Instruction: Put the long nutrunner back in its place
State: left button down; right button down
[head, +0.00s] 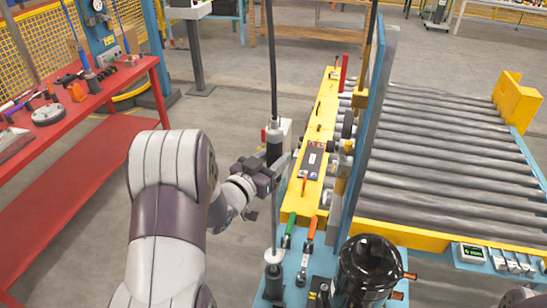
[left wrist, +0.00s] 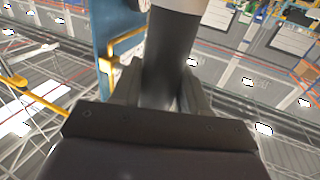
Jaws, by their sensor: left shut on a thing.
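The long nutrunner (head: 274,152) hangs upright on a dark cable, with a pale collar, a dark body and a thin shaft running down. My left gripper (head: 272,174) is shut on its dark body. The left wrist view shows the dark cylinder (left wrist: 170,60) between the two fingers. Below, the shaft lines up with a pale, round holder-like piece (head: 273,258) at the edge of the blue plate (head: 265,302). I cannot tell whether the tip sits inside it or in front of it. My right gripper is out of view.
A blue upright post (head: 366,130) stands close to the right, beside a yellow rail (head: 327,115) with tools. Green- and orange-handled tools (head: 310,235) and a black compressor (head: 367,265) are nearby. A roller conveyor (head: 450,150) lies right, a red bench (head: 120,85) left.

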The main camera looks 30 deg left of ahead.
pick_arm(q)
jog(key=shift+f+b, duration=3.85)
jog(key=shift+f, duration=0.35)
dwell(1.0)
jog(key=shift+c, duration=2.4)
grip_release()
jog(key=shift+s+f, duration=0.1)
jog(key=shift+f, duration=0.1)
jog(key=s+a+b, duration=0.1)
jog(key=s+b, duration=0.1)
jog(key=s, duration=1)
jog(key=shift+s+a+r, duration=0.15)
jog(key=shift+s, duration=0.15)
